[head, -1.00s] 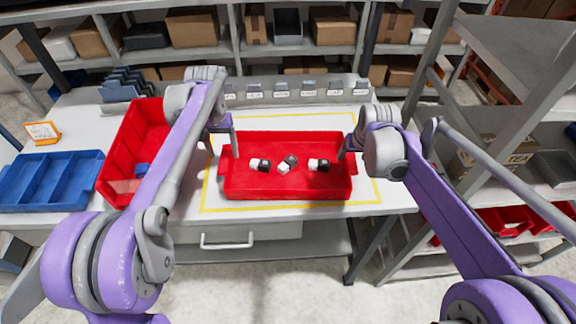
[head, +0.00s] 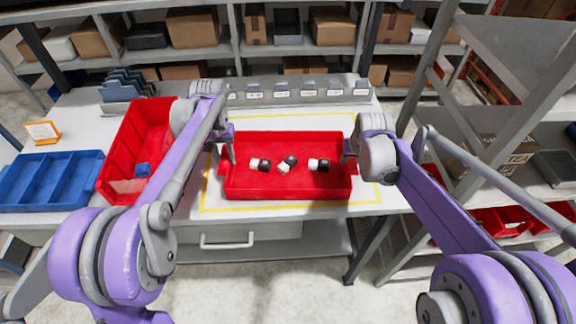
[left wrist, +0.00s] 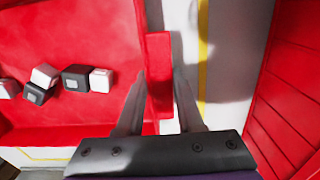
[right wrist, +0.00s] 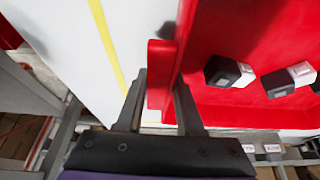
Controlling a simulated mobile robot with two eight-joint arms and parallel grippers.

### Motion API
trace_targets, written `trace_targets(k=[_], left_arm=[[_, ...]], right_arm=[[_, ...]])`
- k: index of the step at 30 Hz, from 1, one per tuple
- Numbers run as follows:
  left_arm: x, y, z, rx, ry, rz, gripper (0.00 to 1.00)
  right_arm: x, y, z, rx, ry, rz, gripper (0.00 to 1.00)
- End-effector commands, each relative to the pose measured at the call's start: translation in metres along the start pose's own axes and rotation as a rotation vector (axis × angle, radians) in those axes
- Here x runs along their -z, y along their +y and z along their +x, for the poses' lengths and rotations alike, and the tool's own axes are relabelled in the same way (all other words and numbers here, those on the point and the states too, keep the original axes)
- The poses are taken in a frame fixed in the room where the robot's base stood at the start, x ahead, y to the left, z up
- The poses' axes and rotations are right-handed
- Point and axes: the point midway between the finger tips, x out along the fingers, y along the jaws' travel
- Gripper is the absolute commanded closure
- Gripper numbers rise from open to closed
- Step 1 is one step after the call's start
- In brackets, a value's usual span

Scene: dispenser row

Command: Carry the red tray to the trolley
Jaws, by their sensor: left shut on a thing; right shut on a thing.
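The red tray (head: 290,188) sits on the table inside a yellow outline, with 3 black-and-white blocks (head: 288,164) in it. My left gripper (head: 231,152) is at the tray's left side. In the left wrist view its fingers (left wrist: 158,100) stand on both sides of the tray's red handle (left wrist: 159,75). My right gripper (head: 348,152) is at the tray's right side. In the right wrist view its fingers (right wrist: 160,100) stand on both sides of the other handle (right wrist: 160,75). Both are shut on the tray. I cannot make out the trolley.
A red bin (head: 130,170) with a blue piece stands close left of the tray, beside a blue divided tray (head: 50,182). A grey dispenser row (head: 295,90) runs behind. A grey shelf rack (head: 440,110) stands to the right.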

Motion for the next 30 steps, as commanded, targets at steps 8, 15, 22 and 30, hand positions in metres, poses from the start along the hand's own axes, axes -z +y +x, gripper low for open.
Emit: trace_targets(k=[8, 15, 22, 30], left_arm=[[0.0, 0.0, 0.0, 0.0, 0.0, 0.0, 1.0], [0.0, 0.0, -0.001, 0.0, 0.0, 0.0, 1.0], [0.004, 0.0, -0.014, 0.001, 0.008, 0.0, 1.0], [0.02, 0.0, -0.061, 0.001, 0.04, 0.0, 1.0]], right_arm=[[0.0, 0.0, 0.0, 0.0, 0.0, 0.0, 1.0], [0.0, 0.0, -0.001, -0.001, 0.0, 0.0, 1.0], [0.009, 0.0, -0.011, -0.001, 0.008, 0.0, 1.0], [0.042, 0.0, -0.048, -0.001, 0.04, 0.0, 1.0]])
